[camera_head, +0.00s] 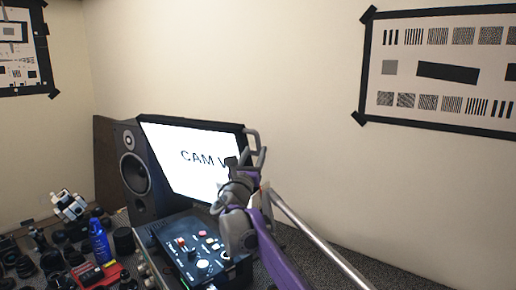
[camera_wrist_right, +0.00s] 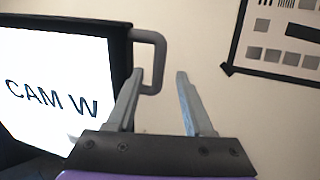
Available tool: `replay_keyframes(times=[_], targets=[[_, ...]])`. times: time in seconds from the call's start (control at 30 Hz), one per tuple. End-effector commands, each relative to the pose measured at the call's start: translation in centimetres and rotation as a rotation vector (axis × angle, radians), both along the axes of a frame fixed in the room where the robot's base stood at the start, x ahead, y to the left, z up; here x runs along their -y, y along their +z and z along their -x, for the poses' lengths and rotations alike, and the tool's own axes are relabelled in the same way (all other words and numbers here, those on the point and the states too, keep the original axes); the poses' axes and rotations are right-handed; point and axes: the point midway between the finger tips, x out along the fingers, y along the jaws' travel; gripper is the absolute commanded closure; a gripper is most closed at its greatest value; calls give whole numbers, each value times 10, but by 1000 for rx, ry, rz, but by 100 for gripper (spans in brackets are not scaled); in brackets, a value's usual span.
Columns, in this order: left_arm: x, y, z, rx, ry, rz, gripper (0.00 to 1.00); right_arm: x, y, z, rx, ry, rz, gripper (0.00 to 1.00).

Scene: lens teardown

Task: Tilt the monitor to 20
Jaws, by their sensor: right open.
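The monitor (camera_head: 185,152) has a white screen with the text "CAM W" and a dark frame. It leans back behind the control box. A grey handle (camera_head: 254,138) sticks out from its right edge. My right gripper (camera_head: 256,158) is at the monitor's right edge, close to the handle, and hides part of the screen. My left gripper is not in view.
A speaker (camera_head: 135,172) stands left of the monitor. A black control box (camera_head: 190,250) with knobs sits in front. A blue bottle (camera_head: 100,240), a red item (camera_head: 88,274) and several dark lens parts crowd the left. A metal rod (camera_head: 315,238) runs to the lower right.

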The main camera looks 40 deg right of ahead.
Motion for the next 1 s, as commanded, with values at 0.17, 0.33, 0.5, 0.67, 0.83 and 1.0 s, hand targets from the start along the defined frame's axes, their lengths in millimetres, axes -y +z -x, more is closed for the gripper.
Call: replay_keyframes(times=[0.17, 0.33, 0.5, 0.67, 0.83, 1.0], targets=[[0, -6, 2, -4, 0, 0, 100, -16, -8, 12, -2, 1, 0, 48], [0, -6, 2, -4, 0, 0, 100, -19, -8, 15, 0, 0, 0, 48], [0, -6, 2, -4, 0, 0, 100, -19, -8, 15, 0, 0, 0, 48], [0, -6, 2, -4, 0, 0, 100, -19, -8, 15, 0, 0, 0, 48], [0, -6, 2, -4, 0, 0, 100, -19, -9, 17, 6, 1, -14, 48], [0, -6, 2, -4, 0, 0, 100, -20, -34, 43, 106, 10, -218, 48]])
